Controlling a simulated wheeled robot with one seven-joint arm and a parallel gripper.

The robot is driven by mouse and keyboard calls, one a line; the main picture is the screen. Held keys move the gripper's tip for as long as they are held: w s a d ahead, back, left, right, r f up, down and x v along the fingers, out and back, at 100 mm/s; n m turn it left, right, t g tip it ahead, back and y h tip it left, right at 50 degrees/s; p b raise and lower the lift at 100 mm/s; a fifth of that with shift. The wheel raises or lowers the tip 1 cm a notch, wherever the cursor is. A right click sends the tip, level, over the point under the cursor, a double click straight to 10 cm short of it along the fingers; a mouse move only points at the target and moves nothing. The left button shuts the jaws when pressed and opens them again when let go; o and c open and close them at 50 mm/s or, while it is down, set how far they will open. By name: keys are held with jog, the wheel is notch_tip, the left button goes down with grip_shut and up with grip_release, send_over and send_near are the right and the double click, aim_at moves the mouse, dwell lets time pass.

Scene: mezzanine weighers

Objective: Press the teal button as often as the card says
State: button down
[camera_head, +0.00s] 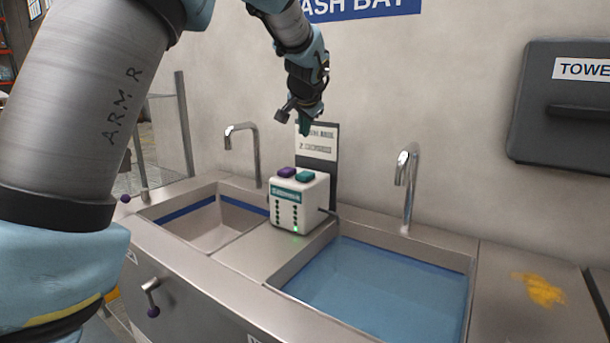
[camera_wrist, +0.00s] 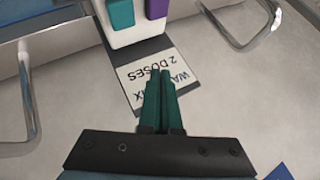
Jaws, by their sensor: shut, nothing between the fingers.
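A white box (camera_head: 288,218) stands on the steel strip between two sinks. On its top are a teal button (camera_head: 305,176) and, to its left, a purple button (camera_head: 287,172). In the wrist view the teal button (camera_wrist: 120,14) and purple button (camera_wrist: 156,8) are at the top edge. A white card (camera_head: 318,152) is on a dark board behind the box. In the wrist view the card (camera_wrist: 132,82) appears upside down, partly hidden by my fingers, and reads "2 DOSES". My gripper (camera_head: 303,127) is shut and empty, above the box and in front of the card, apart from the buttons.
A small empty-looking sink (camera_head: 205,228) lies left of the box, and a sink with blue water (camera_head: 380,290) lies right. Curved taps (camera_head: 257,150) and (camera_head: 405,185) rise behind them. A dark towel dispenser (camera_head: 535,90) hangs at right. A green light shows on the box front.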

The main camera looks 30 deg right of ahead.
aim_at(304, 175)
jog(key=shift+f+b, duration=3.15)
jog(key=shift+f, duration=1.25)
jog(key=shift+f, duration=0.1)
jog(key=shift+f+b, duration=0.3)
jog(key=shift+b, duration=0.1)
jog(key=shift+f+b, duration=0.55)
jog(key=shift+f, duration=0.05)
jog(key=shift+r, duration=0.1)
jog(key=shift+r+p, duration=0.7)
jog(key=shift+r, duration=0.2)
jog(key=shift+r, duration=0.15)
notch_tip(304, 175, up, 5)
jog(key=p, duration=0.3)
jog(key=shift+p, duration=0.3)
